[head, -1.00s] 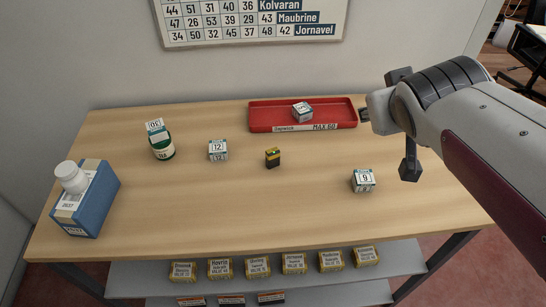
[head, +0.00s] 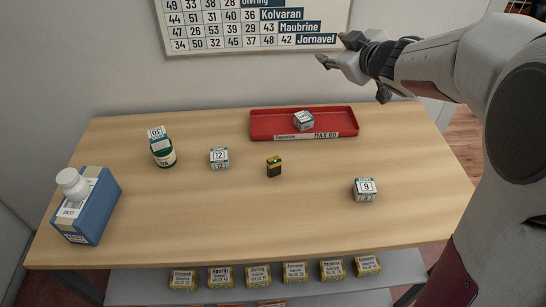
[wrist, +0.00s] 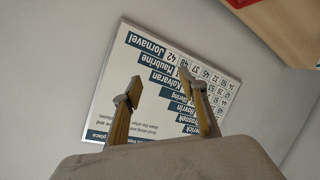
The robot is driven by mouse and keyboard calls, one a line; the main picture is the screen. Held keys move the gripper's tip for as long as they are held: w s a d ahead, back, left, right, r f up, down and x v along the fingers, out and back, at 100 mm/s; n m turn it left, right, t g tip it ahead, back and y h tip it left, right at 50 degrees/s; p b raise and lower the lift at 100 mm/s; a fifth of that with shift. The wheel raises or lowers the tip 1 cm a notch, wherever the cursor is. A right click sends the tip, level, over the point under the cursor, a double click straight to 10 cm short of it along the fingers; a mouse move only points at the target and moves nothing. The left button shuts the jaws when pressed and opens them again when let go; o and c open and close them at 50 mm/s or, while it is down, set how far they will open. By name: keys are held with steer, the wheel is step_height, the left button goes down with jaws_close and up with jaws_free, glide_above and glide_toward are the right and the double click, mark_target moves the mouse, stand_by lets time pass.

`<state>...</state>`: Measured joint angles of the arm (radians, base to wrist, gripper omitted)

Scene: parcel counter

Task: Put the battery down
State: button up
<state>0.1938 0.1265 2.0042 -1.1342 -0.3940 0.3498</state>
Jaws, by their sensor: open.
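The battery (head: 274,167), a small dark block with a yellow top, stands on the wooden table (head: 310,215) near its middle. My gripper (head: 330,50) is high above the back edge of the table at the right, in front of the wall chart. In the wrist view its two yellow-sided fingers (wrist: 160,105) are apart with nothing between them. The gripper is well away from the battery and touches nothing that I can see.
A red tray (head: 350,133) holds a small white box (head: 304,119). Boxes marked 12 (head: 219,158) and 9 (head: 365,189), a green-labelled jar (head: 163,152) and a blue box with a white bottle (head: 95,212) stand around. A wall chart (head: 240,30) hangs behind. The table's front is clear.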

steer(key=w+a+f+n+g+y, duration=0.2)
steer(key=w+a+f+n+y, duration=0.15)
steer(key=f, duration=0.25)
steer(key=n+g+y, duration=0.5)
steer(key=g+y, duration=0.2)
steer(key=g, duration=0.4)
glide_toward(274, 164)
steer(key=shift+w+a+f, duration=0.95)
steer(key=shift+w+f, duration=0.2)
steer(key=shift+f, duration=0.05)
steer(key=shift+s+f+g+y, duration=0.25)
steer(key=shift+s+f+g, duration=0.05)
steer(key=shift+s, duration=0.2)
steer(key=shift+x, duration=1.25)
steer(key=shift+a+f, duration=0.1)
steer(key=shift+a, duration=0.05)
